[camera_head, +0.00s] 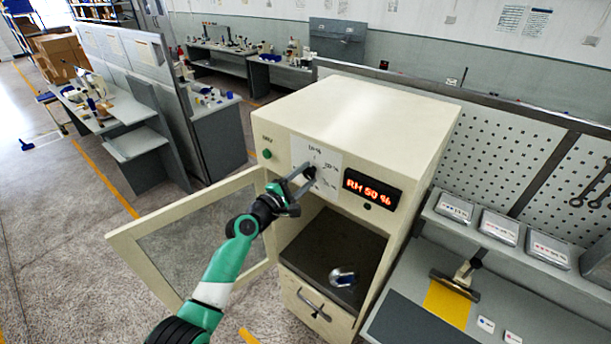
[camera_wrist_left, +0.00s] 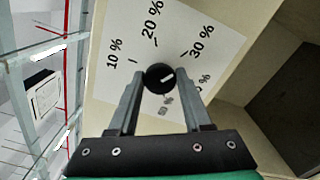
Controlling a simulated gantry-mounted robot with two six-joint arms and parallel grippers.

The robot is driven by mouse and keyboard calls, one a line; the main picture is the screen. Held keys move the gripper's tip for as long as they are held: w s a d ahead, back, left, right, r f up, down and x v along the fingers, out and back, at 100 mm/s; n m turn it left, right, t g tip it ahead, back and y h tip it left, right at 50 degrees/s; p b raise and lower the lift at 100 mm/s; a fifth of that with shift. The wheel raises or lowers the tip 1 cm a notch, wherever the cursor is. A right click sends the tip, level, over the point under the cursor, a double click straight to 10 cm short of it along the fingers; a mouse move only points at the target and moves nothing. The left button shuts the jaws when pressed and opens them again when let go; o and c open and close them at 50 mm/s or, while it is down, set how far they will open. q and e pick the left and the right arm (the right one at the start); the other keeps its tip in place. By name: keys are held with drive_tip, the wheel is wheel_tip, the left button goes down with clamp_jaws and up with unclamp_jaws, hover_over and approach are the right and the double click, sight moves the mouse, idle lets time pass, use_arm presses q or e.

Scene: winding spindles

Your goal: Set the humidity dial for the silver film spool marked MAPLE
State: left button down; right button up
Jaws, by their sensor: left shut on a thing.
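The black humidity dial (camera_wrist_left: 159,78) sits on a white scale plate (camera_wrist_left: 185,22) marked 10 %, 20 % and 30 %, with another mark partly hidden by a finger. A short white line on the dial points roughly right in the left wrist view. My left gripper (camera_wrist_left: 160,86) is shut on the dial, one finger on each side. In the head view, my left gripper (camera_head: 305,180) reaches the cabinet front. The red display (camera_head: 372,189) reads RH 50 %. A silver spool (camera_head: 342,277) lies inside the open cabinet; its marking is not readable.
The cabinet (camera_head: 350,120) has its glazed door (camera_head: 185,235) swung open to the left, beside my arm. A drawer with a handle (camera_head: 313,304) is below.

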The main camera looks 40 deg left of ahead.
use_arm(q)
drive_tip(key=shift+n, duration=0.3)
drive_tip(key=shift+c, duration=1.8)
unclamp_jaws()
drive_tip(key=s, duration=1.1)
drive_tip(key=shift+s+d+b, duration=0.3)
drive_tip(key=shift+d, duration=0.15)
drive_tip(key=shift+d, duration=0.1)
